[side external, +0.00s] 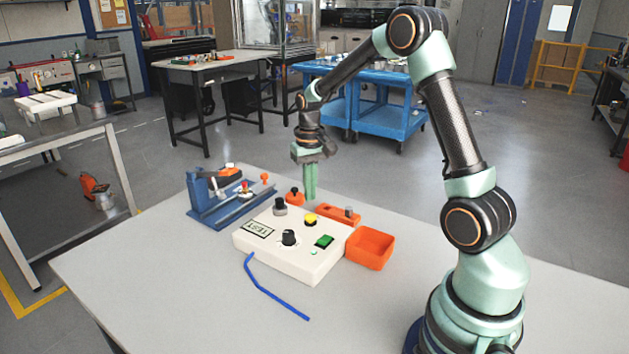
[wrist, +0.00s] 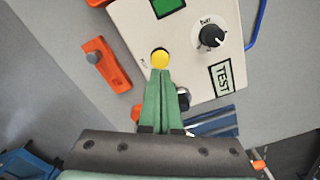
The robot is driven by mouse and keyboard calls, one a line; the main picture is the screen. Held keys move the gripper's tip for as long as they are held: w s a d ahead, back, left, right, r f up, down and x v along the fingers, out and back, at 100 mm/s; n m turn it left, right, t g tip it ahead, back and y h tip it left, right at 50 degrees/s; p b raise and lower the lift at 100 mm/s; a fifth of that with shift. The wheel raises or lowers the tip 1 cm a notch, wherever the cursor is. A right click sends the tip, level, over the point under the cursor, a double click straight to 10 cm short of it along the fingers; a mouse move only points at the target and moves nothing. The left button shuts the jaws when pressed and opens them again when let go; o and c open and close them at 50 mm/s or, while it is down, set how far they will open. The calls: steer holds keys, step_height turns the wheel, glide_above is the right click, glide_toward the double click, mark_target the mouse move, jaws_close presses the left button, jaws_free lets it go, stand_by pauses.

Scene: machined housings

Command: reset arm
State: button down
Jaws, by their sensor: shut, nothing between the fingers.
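My gripper (side external: 311,196) is shut and empty, with its green fingers pointing down above the back edge of the white test box. In the wrist view the closed fingertips (wrist: 160,72) overlap the picture just below the yellow button (wrist: 160,58). The white test box (side external: 268,260) has a black knob (side external: 289,238), a yellow button, a green switch (side external: 324,241) and a TEST label (side external: 258,229). From these views I cannot tell the exact height of the fingertips, but no contact shows.
A blue fixture (side external: 212,212) stands at the back left of the grey table (side external: 180,290). An orange bin (side external: 371,249) and an orange block with a grey peg (side external: 336,213) lie right of the box. A blue rod (side external: 280,297) lies in front. The table's front left is clear.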

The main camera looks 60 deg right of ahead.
steer(key=shift+r, duration=0.1)
steer(key=s+a+r+n+t, duration=0.2)
steer(key=s+a+r+n, duration=0.1)
steer(key=s+a+r, duration=0.3)
steer(key=s+a+r+n+t, duration=0.3)
steer(key=s+a+r, duration=0.3)
steer(key=a, duration=0.5)
steer(key=shift+s+r+t, duration=0.25)
steer(key=shift+r+t, duration=0.05)
steer(key=shift+r, duration=0.35)
stand_by(0.5)
